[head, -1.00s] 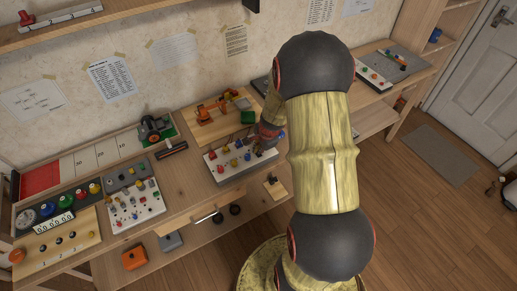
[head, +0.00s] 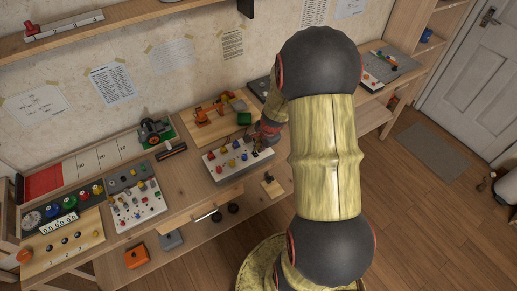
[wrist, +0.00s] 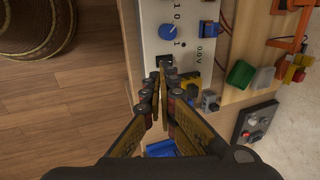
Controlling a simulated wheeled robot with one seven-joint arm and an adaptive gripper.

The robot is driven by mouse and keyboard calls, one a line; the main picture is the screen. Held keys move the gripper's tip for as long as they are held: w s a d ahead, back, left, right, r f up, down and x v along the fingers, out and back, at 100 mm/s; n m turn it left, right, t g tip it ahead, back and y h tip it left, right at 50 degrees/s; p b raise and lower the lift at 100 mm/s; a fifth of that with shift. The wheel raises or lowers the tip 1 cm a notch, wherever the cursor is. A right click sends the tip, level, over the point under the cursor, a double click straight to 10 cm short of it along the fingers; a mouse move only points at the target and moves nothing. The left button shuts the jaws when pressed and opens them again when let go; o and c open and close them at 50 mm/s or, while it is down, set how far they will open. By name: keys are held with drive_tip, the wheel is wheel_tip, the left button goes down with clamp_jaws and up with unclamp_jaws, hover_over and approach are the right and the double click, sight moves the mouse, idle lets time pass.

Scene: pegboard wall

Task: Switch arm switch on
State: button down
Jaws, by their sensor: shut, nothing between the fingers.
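A white control panel (head: 226,168) lies on the bench in the head view, with red, blue and yellow knobs on it. In the wrist view the panel (wrist: 148,40) shows a blue knob (wrist: 168,32) and a small black switch-like part (wrist: 164,61) just past my fingertips. No readable label shows which part is the arm switch. My gripper (wrist: 162,75) is shut and empty, its tips over the panel and at or very near the black part. I cannot tell if they touch. In the head view my gripper (head: 258,146) is at the panel's right end, partly hidden by my arm.
A green block (wrist: 240,74) and orange parts on a wooden board (head: 205,128) stand behind the panel. A yellow part (wrist: 190,84) is close beside my fingers. Another panel (head: 138,205) with several knobs is to the left. Open floor is in front.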

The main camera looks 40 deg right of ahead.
sight(255, 154)
drive_tip(key=p+v, duration=0.2)
drive_tip(key=v, duration=0.5)
drive_tip(key=shift+s+r, duration=0.2)
drive_tip(key=shift+s, duration=0.2)
drive_tip(key=w+t+b, duration=0.1)
drive_tip(key=b, duration=0.7)
drive_tip(key=shift+r, duration=0.4)
drive_tip(key=shift+f, duration=0.15)
drive_tip(key=b+x, duration=0.6)
drive_tip(key=x, duration=0.7)
drive_tip(key=shift+w+d+f, duration=0.15)
drive_tip(key=shift+f, duration=0.2)
